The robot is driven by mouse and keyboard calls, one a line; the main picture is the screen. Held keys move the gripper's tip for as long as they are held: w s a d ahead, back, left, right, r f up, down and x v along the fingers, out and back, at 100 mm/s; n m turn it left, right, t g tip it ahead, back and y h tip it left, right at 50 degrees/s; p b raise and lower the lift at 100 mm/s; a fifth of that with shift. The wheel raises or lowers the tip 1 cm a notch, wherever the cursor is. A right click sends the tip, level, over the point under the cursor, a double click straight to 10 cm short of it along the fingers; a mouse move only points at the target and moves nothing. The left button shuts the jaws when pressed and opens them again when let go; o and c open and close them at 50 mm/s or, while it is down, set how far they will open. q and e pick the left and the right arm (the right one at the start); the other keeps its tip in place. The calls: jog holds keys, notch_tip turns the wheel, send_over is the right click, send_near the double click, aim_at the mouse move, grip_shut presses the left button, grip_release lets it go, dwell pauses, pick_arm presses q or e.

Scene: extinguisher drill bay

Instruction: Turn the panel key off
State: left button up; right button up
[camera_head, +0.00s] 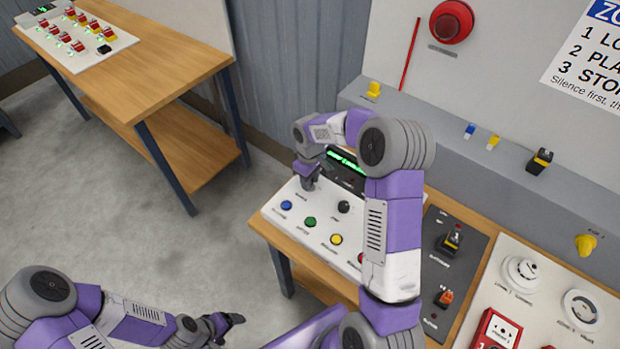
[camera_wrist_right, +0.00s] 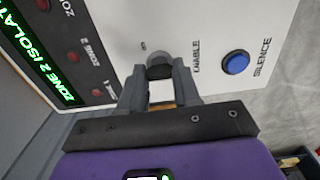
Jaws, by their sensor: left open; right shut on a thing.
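The white control panel (camera_head: 272,214) lies on a wooden bench, with a dark display (camera_head: 345,168) at its back. My right gripper (camera_head: 308,182) is over the panel's back left corner, pointing down. In the right wrist view its fingers (camera_wrist_right: 160,80) are shut on a grey round key switch (camera_wrist_right: 160,58) beside the label "ENABLE". The key's turned position cannot be told, as the fingers cover much of it. My left gripper (camera_head: 228,320) is open and empty, low over the floor, away from the panel.
A blue "SILENCE" button (camera_wrist_right: 236,62) is close to the key. Green (camera_head: 310,222) and yellow (camera_head: 336,239) buttons and a black knob (camera_head: 344,207) share the panel. A dark switch plate (camera_head: 456,235) is to the right. Another wooden table (camera_head: 150,55) stands back left.

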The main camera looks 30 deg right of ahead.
dwell(0.4)
jog(key=o, duration=1.1)
jog(key=shift+c, duration=0.2)
jog(key=shift+r, duration=0.15)
notch_tip(320, 180, up, 7)
jog(key=shift+r+p, duration=0.2)
jog(key=shift+p, duration=0.1)
